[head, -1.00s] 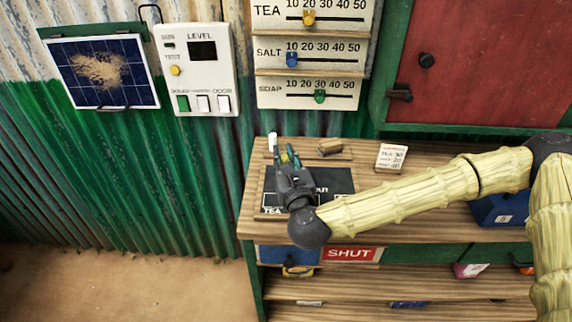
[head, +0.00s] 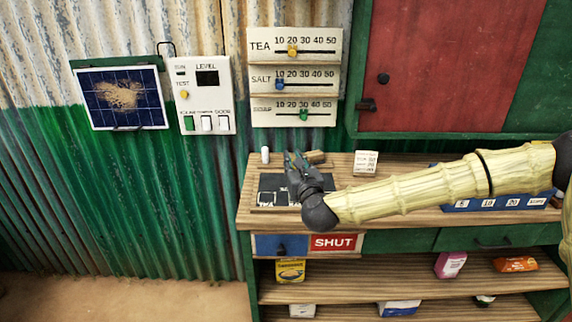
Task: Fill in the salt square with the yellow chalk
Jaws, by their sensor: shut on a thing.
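A dark chalkboard (head: 270,184) lies on the wooden counter, with small white lettering and squares along its lower part. TEA can be read at its lower left. The salt square cannot be picked out, as my gripper and wrist cover part of the board. My gripper (head: 294,157) is over the board's upper right part, its fingers pointing to the back of the counter. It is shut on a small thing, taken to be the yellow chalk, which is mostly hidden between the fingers. Whether it touches the board cannot be told.
A small white cylinder (head: 265,154) stands behind the board. A brown block (head: 315,157) lies close behind my gripper, and a paper note (head: 365,162) is to its right. Slider panels (head: 295,80) hang on the wall above.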

